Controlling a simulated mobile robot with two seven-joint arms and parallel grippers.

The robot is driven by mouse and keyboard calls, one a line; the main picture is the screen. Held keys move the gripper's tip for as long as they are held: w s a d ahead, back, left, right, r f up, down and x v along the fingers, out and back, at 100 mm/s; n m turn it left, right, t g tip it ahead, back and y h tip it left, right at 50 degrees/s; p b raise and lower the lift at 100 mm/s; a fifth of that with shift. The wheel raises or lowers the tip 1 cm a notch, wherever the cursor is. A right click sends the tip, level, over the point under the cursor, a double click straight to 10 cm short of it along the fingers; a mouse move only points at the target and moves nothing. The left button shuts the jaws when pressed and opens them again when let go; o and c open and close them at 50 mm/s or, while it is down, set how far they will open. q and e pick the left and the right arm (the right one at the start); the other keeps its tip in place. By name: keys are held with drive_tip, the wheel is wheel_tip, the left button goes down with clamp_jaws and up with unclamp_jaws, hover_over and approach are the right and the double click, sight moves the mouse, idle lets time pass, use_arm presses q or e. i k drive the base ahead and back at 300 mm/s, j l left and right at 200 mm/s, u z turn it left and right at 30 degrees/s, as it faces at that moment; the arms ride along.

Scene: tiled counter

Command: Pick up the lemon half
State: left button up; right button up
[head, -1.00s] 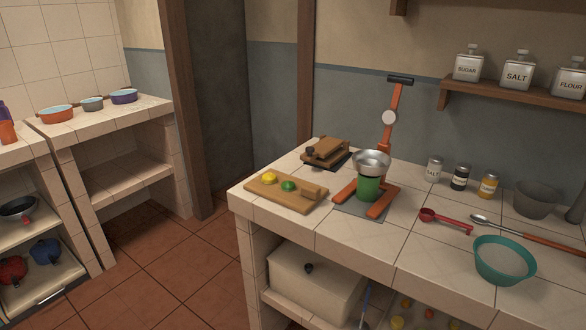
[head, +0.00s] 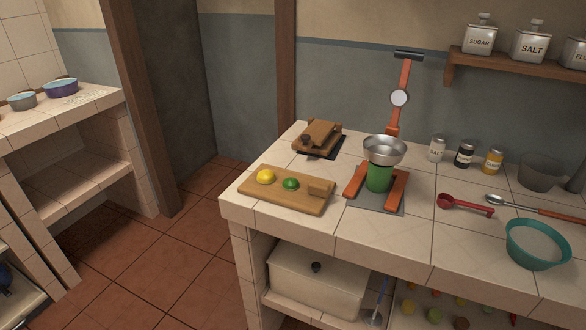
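A yellow lemon half (head: 265,177) lies on the left part of a wooden cutting board (head: 262,198) on the tiled counter. A green lime half (head: 291,184) lies just right of it on the same board. A small wooden block (head: 321,187) sits at the board's right end. Neither of my grippers shows in the head view.
An orange press (head: 398,145) with a metal bowl (head: 384,150) over a green cup (head: 379,178) stands right of the board. A wooden tortilla-press-like device (head: 318,136) sits behind it. A red scoop (head: 465,205) and teal bowl (head: 536,245) lie farther right. Floor is clear at left.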

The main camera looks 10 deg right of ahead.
sight(266, 177)
drive_tip(key=i+j+z, duration=0.2)
drive_tip(key=j+z, duration=0.3)
drive_tip(key=i+j+z, duration=0.15)
drive_tip(key=j+z, duration=0.8)
